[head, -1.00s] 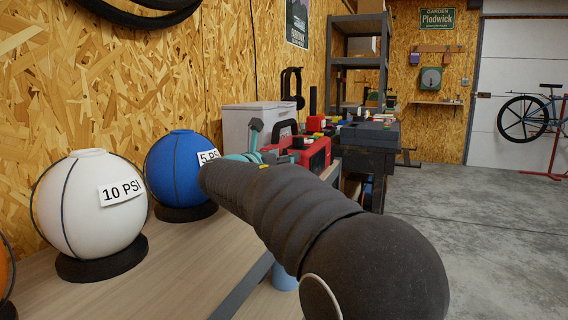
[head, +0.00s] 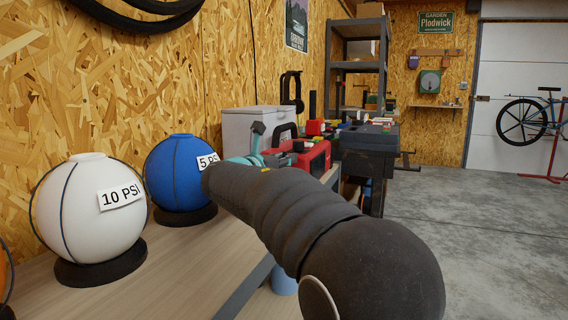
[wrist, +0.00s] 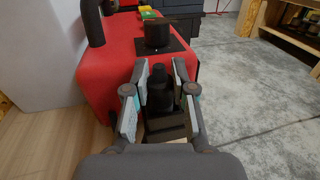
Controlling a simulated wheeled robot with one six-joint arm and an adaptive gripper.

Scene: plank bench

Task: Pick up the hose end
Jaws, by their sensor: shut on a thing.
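The black hose end (wrist: 161,98) stands between the two fingers of my gripper (wrist: 160,72) in the wrist view. The pads press on it from both sides, so the gripper is shut on it. The hose end is close beside the front of a red machine (wrist: 112,65). In the head view the red machine (head: 312,157) is on the bench, and my gripper (head: 258,146) shows as teal and grey parts just left of it. My own arm hides much of the gripper there, and I cannot make out the hose end.
A white ball (head: 80,215) marked 10 PSI and a blue ball (head: 180,170) marked 5 PSI sit on black stands along the left of the bench (head: 190,255). A pale box (head: 240,128) stands behind the gripper. Grey floor (head: 470,220) is open at right.

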